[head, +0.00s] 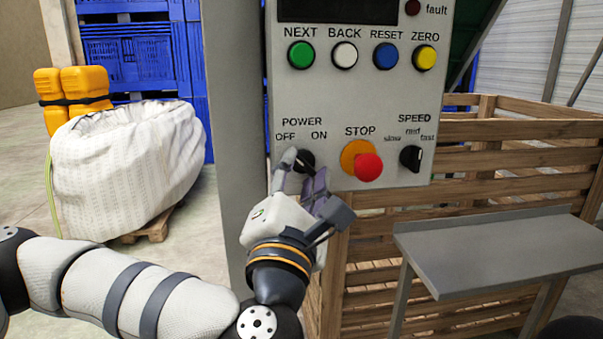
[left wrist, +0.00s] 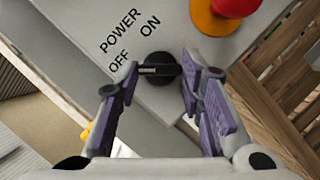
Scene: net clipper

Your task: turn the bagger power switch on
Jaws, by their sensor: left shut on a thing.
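The power switch (head: 305,160) is a round black knob under the words POWER, OFF and ON, at the lower left of the grey control panel (head: 350,105). In the left wrist view the knob (left wrist: 158,72) has a pale pointer line whose bright end faces the OFF side. My left gripper (head: 302,165) is at the panel, its purple-padded fingers on either side of the knob. In the left wrist view the left gripper (left wrist: 160,80) is closed on the knob. In the head view its fingers partly hide the knob. My right gripper is not in view.
The red STOP button (head: 368,167) on its orange base is just right of the switch, with the black speed knob (head: 411,158) beyond. Coloured buttons line the panel above. A grey shelf (head: 500,245) and wooden crate (head: 520,160) stand at right, a white sack (head: 125,170) at left.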

